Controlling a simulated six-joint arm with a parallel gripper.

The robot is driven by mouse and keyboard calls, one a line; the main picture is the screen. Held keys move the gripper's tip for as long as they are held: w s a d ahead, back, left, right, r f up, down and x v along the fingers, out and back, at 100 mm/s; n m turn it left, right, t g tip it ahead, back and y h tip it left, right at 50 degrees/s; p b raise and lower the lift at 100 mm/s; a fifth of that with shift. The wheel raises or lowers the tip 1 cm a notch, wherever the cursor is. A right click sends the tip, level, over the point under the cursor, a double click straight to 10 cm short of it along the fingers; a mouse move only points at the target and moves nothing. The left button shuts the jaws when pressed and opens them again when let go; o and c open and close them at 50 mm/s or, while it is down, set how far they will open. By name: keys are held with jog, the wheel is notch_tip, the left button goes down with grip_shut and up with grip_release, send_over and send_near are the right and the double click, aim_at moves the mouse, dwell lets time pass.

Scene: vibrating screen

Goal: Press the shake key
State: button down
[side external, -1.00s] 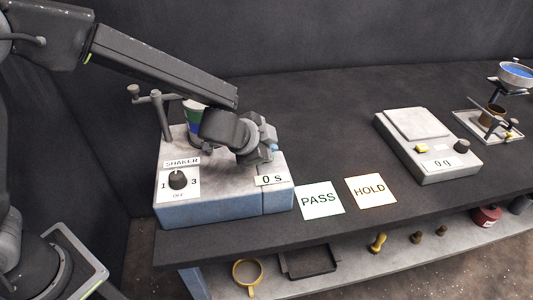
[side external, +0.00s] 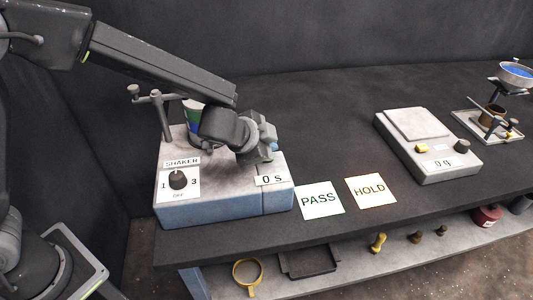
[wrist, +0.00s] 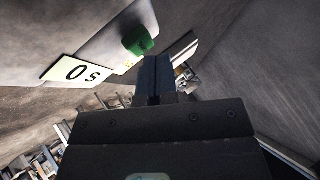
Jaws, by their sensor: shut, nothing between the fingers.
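The shaker (side external: 215,208) is a grey box with a blue-grey front, a "SHAKER" label, a dial (side external: 178,180) and a display (side external: 271,180) reading "0 s". In the wrist view, a green key (wrist: 138,42) stands on the pale panel beside the display (wrist: 78,70). My gripper (wrist: 153,62) is shut and empty, its fingertips just below and right of the green key in that picture. I cannot tell whether they touch it. In the side view, my wrist is over the shaker's right part and hides the key and fingertips.
A clamp post (side external: 156,108) and a banded cylinder (side external: 193,117) stand at the shaker's back. PASS (side external: 320,200) and HOLD (side external: 370,190) cards lie to its right, then a scale (side external: 428,145) and a stand with a blue-filled bowl (side external: 515,73). The bench between is clear.

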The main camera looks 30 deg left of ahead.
jog(key=shift+r, duration=0.4)
jog(key=shift+r, duration=2.55)
jog(key=d, duration=0.8)
notch_tip(320, 180, up, 13)
